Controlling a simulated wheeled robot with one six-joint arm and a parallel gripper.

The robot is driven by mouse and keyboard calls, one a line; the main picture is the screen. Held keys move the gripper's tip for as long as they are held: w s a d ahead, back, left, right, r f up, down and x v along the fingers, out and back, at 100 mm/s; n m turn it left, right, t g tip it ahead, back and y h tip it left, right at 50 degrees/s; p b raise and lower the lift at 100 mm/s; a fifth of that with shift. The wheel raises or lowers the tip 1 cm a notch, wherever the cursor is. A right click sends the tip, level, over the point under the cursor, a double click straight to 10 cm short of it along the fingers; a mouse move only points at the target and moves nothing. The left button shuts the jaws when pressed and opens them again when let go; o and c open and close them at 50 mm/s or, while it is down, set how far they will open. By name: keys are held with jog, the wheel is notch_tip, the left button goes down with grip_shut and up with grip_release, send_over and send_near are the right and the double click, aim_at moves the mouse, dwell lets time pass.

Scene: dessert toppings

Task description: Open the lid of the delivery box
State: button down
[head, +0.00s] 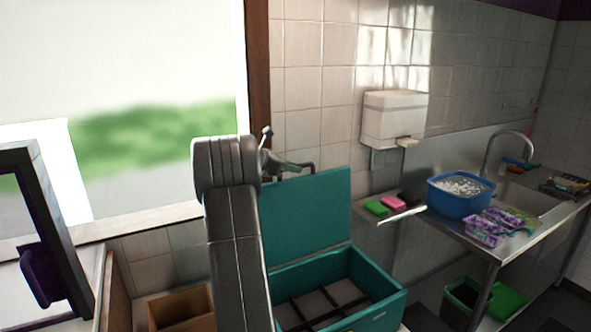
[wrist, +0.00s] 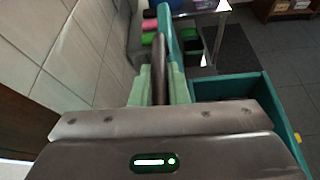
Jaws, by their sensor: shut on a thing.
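The teal delivery box (head: 380,307) stands at the lower middle of the head view, with dark dividers inside. Its lid (head: 318,215) stands up at the back, open, and the compartments show. My gripper (head: 290,168) is at the lid's top edge, partly hidden behind my arm. The box's rim (wrist: 284,115) shows to the right in that view. My arm hides the left part of the box.
A wooden box (head: 181,309) is left of the delivery box. A tiled wall (head: 310,60) and window are behind. A shelf with sponges (head: 393,203) is to the right, beside a sink counter with a blue tub (head: 460,202). Dark floor lies right of the box.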

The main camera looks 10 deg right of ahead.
jog(key=shift+w+a, duration=0.1)
jog(key=shift+w, duration=0.1)
dwell(0.3)
jog(key=c, duration=1.4)
grip_release()
jog(key=b+v, duration=0.3)
jog(key=v, duration=1)
jog(key=shift+s+a+r, duration=0.1)
jog(key=shift+s+a, duration=0.05)
jog(key=shift+a, duration=0.2)
jog(key=p+x, duration=0.3)
jog(key=x, duration=1.1)
jog(key=shift+s+r, duration=0.1)
jog(key=shift+s, duration=0.2)
